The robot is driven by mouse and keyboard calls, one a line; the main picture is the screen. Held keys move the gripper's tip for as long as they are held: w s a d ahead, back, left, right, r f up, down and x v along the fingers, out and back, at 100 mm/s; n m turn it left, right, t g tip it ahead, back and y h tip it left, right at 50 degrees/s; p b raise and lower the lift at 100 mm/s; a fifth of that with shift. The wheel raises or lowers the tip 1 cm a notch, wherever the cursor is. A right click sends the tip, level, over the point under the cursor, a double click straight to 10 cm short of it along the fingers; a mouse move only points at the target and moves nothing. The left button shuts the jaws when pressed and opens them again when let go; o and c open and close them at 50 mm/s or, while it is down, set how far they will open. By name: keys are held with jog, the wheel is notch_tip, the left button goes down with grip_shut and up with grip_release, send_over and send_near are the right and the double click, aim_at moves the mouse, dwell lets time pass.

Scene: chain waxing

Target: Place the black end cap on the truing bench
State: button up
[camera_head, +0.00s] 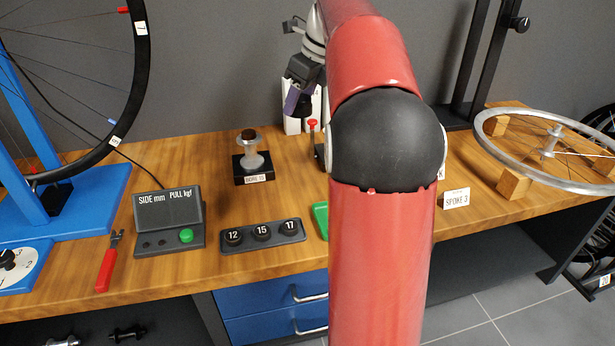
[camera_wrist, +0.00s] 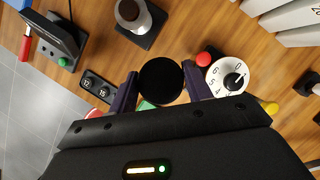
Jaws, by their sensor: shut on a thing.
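The black end cap (camera_wrist: 160,80) shows in the wrist view as a round black disc between the two dark purple fingers of my gripper (camera_wrist: 160,88). My gripper is shut on it, with a finger at each side. The bench top also shows below the cap in the wrist view (camera_wrist: 185,28). The height of the cap over the wood is hard to tell.
The BORE 15 stand (camera_head: 253,165) holds a silver hub. A tray (camera_head: 262,236) holds caps marked 12, 15 and 17. A gauge box (camera_head: 168,222), red-handled tool (camera_head: 107,265) and wheel stand (camera_head: 75,210) are left. A wheel (camera_head: 550,140) lies on wooden blocks at right.

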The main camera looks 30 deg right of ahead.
aim_at(295, 176)
notch_tip(295, 176, down, 17)
jog(key=b, duration=0.5)
jog(key=shift+w+a+f, duration=0.1)
jog(key=shift+f, duration=0.1)
jog(key=shift+f, duration=0.15)
jog(key=o, duration=0.9)
jog(key=shift+o, duration=0.2)
jog(key=p+v, duration=0.3)
jog(key=v, duration=0.9)
